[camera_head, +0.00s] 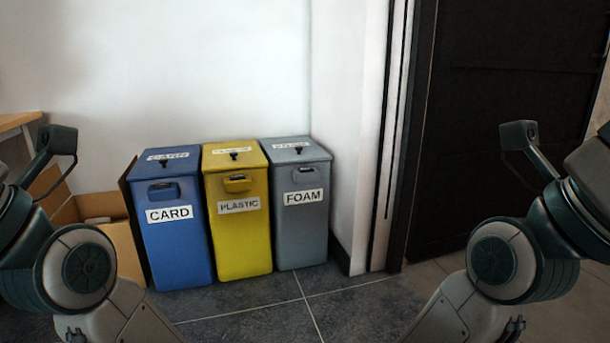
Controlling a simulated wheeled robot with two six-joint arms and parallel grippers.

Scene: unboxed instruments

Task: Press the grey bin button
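The grey bin (300,228) stands at the right end of a row of three bins, against the white wall. Its front label reads FOAM. A small dark knob (299,149) sits on top of its lid, next to a white label. A dark slot or handle shows on its upper front, above the FOAM label. I cannot tell for sure which of these is the button. The lid looks shut. My two arms come in at the left and right edges, well apart from the bins, and neither gripper's fingertips show.
The yellow PLASTIC bin (241,238) stands just left of the grey bin, and the blue CARD bin (178,245) left of that. An open cardboard box (122,240) is at the far left. A dark door (490,130) is at right. The tiled floor in front is clear.

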